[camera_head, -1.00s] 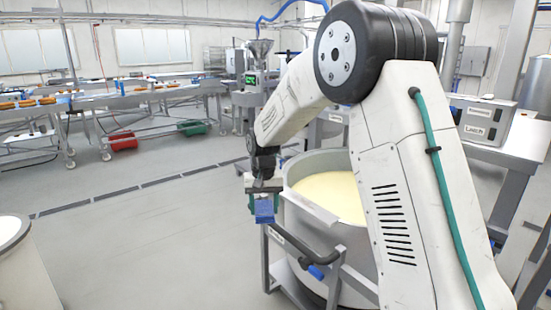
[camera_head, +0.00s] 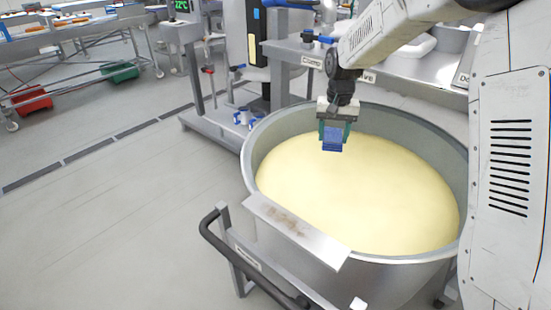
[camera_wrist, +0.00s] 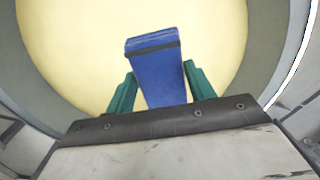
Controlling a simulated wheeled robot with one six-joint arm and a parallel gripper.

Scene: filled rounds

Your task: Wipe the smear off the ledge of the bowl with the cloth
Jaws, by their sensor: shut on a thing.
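The bowl (camera_head: 258,150) is a large round steel vat holding a pale yellow mass (camera_head: 370,190). Its flat metal ledge (camera_head: 325,250) sticks out at the near left rim. A brown smear (camera_head: 287,220) lies along the upper left part of the ledge. My gripper (camera_head: 334,136) hangs over the yellow mass, beyond the ledge, its green fingers shut on a folded blue cloth (camera_head: 332,145). In the wrist view the blue cloth (camera_wrist: 157,72) sits between the green fingers, with a dark band across it. The ledge and smear are not seen in the wrist view.
A dark push handle (camera_head: 215,245) and frame stand at the bowl's near left side. Red (camera_head: 32,99) and green (camera_head: 118,71) crates lie at the far left. The floor at left is clear.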

